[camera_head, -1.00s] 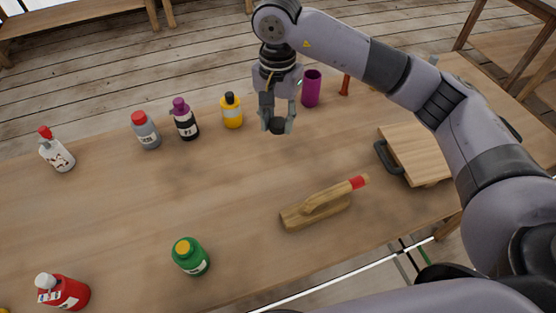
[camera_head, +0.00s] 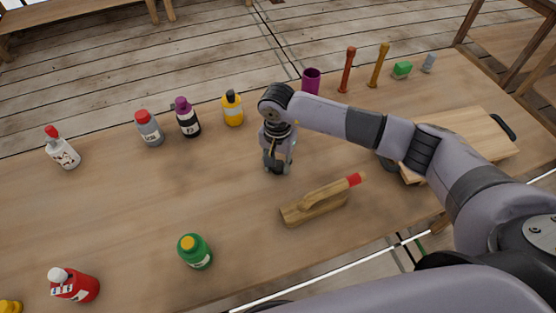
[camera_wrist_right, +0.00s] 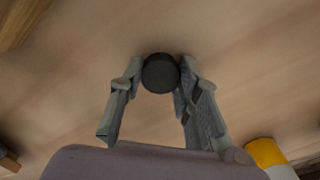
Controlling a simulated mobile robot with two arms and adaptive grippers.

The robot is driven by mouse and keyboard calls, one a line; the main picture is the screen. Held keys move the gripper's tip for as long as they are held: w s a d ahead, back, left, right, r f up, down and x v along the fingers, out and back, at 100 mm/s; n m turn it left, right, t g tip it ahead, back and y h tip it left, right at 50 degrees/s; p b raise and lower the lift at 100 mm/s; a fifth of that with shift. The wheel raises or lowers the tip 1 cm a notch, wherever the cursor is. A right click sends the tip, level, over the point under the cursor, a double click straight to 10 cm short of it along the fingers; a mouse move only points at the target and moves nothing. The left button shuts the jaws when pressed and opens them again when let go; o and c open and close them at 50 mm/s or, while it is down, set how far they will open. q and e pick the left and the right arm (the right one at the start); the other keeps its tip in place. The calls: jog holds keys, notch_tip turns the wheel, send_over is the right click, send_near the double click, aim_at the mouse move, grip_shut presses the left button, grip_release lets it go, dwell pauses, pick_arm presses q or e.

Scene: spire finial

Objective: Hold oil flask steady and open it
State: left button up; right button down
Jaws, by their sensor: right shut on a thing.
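My right gripper (camera_head: 278,170) is low over the middle of the table, fingers pointing down. In the right wrist view its fingers are shut on a round black cap-like piece (camera_wrist_right: 160,73). Whether this piece touches the table cannot be told. A yellow bottle (camera_head: 233,112) with a pale label and dark top stands upright at the back, left of and apart from the gripper. Which bottle is the oil flask is not clear from its label. My left gripper is not in view.
A wooden tool with a red tip (camera_head: 318,204) lies just in front of the gripper. A purple cup (camera_head: 311,81) stands behind, and a cutting board (camera_head: 465,140) lies to the right. A green bottle (camera_head: 195,252) stands front left. The table's left middle is clear.

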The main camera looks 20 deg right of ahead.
jog(key=shift+f+b, duration=0.15)
jog(key=shift+b, duration=0.15)
jog(key=c, duration=1.2)
grip_release()
